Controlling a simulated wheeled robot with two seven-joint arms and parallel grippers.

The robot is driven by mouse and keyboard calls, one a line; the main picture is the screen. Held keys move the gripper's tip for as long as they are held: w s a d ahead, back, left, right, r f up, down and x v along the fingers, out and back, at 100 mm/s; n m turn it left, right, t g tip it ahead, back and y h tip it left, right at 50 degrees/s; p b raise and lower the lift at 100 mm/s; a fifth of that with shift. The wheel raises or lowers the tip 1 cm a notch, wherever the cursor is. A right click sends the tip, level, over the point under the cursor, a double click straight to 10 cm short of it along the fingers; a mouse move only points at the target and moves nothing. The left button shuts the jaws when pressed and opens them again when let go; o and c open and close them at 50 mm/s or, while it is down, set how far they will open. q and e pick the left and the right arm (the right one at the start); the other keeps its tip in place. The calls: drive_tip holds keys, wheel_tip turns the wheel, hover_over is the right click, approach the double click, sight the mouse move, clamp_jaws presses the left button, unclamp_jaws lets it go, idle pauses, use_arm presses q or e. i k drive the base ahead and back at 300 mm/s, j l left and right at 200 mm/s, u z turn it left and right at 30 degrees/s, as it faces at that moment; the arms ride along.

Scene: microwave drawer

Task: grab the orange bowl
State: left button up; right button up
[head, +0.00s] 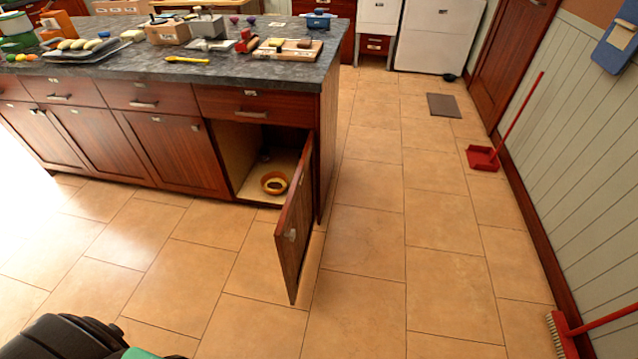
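The orange bowl (274,183) sits on the floor of an open lower cabinet (246,178) at the right end of the kitchen island. It is small and round, with a paler inside. The cabinet door (294,225) stands swung open toward me, just right of the bowl. A small dark object (264,155) is behind the bowl, too small to make out. Neither of my grippers shows in the head view. A black and green shape at the bottom left edge appears to be part of my own body.
The island's dark countertop (230,72) carries boxes, boards, a yellow utensil (187,60) and food. A red dustpan (483,158) and a red broom (560,335) are along the right wall. A dark mat (443,106) lies farther back.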

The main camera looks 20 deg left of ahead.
sight(273, 182)
drive_tip(key=i+j+z, duration=0.1)
drive_tip(key=j+z, duration=0.8)
drive_tip(key=j, duration=0.2)
drive_tip(key=j+z, duration=0.5)
